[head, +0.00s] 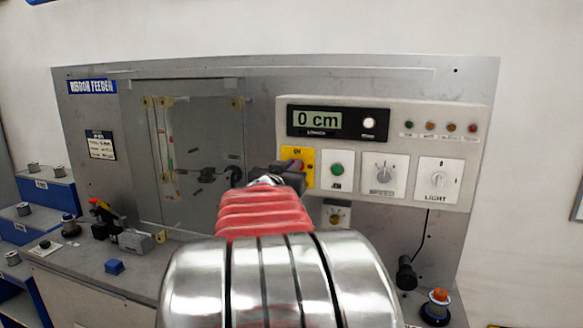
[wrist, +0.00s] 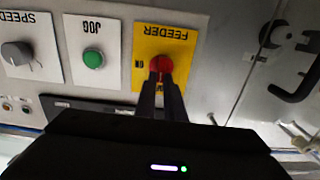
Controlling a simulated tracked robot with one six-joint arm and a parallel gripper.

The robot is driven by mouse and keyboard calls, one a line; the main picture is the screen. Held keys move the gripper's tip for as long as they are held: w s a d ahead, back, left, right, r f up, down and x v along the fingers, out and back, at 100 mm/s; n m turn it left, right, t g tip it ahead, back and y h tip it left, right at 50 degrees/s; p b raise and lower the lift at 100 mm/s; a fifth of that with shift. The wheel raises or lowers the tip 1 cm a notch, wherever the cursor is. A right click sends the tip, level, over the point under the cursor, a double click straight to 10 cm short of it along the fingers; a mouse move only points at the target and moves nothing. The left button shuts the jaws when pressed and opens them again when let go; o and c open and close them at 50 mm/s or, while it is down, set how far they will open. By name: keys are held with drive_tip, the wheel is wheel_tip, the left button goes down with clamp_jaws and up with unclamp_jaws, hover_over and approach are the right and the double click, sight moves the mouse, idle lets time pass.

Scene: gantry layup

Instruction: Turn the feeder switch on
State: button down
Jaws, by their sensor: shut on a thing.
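The feeder switch is a red knob (wrist: 160,64) on a yellow plate (wrist: 178,40) marked FEEDER, which looks upside down in the wrist view. In the head view the yellow plate (head: 310,169) is at the left end of the control panel, partly hidden by my arm. My gripper (wrist: 163,84) has its dark fingers shut on the red knob, straight in front of the plate. It also shows small in the head view (head: 287,169), beyond my red and silver arm. Which way the knob points is hidden by the fingers.
Right of the switch are a green JOG button (head: 337,169), a SPEED knob (head: 384,174) and a LIGHT knob (head: 438,180). The display (head: 319,121) above reads 0 cm. A clear door (head: 195,125) with a dark handle is to the left.

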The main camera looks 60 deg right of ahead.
drive_tip(key=shift+d+r+m, duration=0.1)
drive_tip(key=shift+m, duration=0.2)
drive_tip(key=m, duration=0.4)
drive_tip(key=s+m, duration=0.1)
drive_tip(key=m, duration=0.4)
drive_tip(key=f+m, duration=0.1)
drive_tip(key=m, duration=0.3)
drive_tip(key=shift+s+d, duration=0.15)
drive_tip(key=shift+s, duration=0.2)
drive_tip(key=shift+f+m, duration=0.2)
drive_tip(key=shift+m, duration=0.9)
drive_tip(key=shift+f+m, duration=0.15)
drive_tip(key=shift+m, duration=0.95)
drive_tip(key=shift+f, duration=0.1)
